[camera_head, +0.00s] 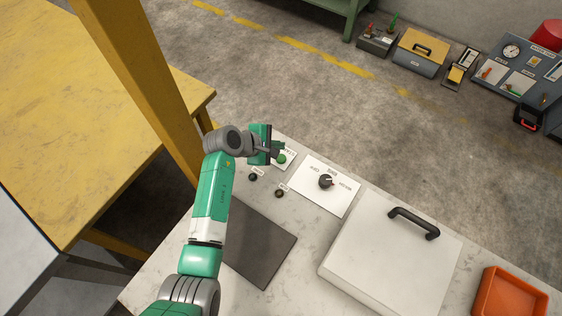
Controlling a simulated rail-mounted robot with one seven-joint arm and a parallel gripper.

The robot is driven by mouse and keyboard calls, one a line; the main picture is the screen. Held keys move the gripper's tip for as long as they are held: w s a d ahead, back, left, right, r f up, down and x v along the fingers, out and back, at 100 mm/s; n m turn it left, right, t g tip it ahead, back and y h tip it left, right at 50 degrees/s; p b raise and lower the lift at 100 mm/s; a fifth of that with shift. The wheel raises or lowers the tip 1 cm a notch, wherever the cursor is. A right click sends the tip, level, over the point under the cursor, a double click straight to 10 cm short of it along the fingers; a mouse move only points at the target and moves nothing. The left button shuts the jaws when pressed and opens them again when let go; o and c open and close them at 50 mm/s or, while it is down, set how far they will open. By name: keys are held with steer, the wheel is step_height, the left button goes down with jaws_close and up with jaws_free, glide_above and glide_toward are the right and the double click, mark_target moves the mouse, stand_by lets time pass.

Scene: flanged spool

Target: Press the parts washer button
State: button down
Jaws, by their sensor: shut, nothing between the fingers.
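The parts washer's light top (308,230) runs diagonally across the lower right of the head view. A small round green button (281,159) sits on a white labelled plate (290,160) near its far left end. My gripper (274,152) is right at this button and covers part of the plate from the left. Its fingers are shut and empty. I cannot tell whether the fingertips touch the button or hover above it. Two small black knobs or buttons, one (253,177) and another (280,193), sit nearer with small labels beside them.
A white plate with a black dial (326,181) lies right of the gripper. A raised white lid (390,255) with a black handle (414,223) and an orange tray (508,294) are further right. A yellow post (135,70) and yellow table (80,120) stand left.

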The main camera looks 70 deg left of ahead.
mark_target(278, 159)
step_height(278, 159, down, 3)
steer(key=shift+r+b, duration=0.1)
steer(key=shift+b, duration=0.75)
steer(key=shift+f, duration=0.75)
steer(key=shift+f, duration=0.15)
stand_by(0.5)
steer(key=shift+f, duration=0.3)
steer(key=shift+f+b, duration=0.45)
steer(key=shift+f, duration=0.05)
stand_by(0.5)
steer(key=shift+r, duration=0.1)
steer(key=shift+r+p, duration=0.85)
steer(key=shift+p, duration=0.3)
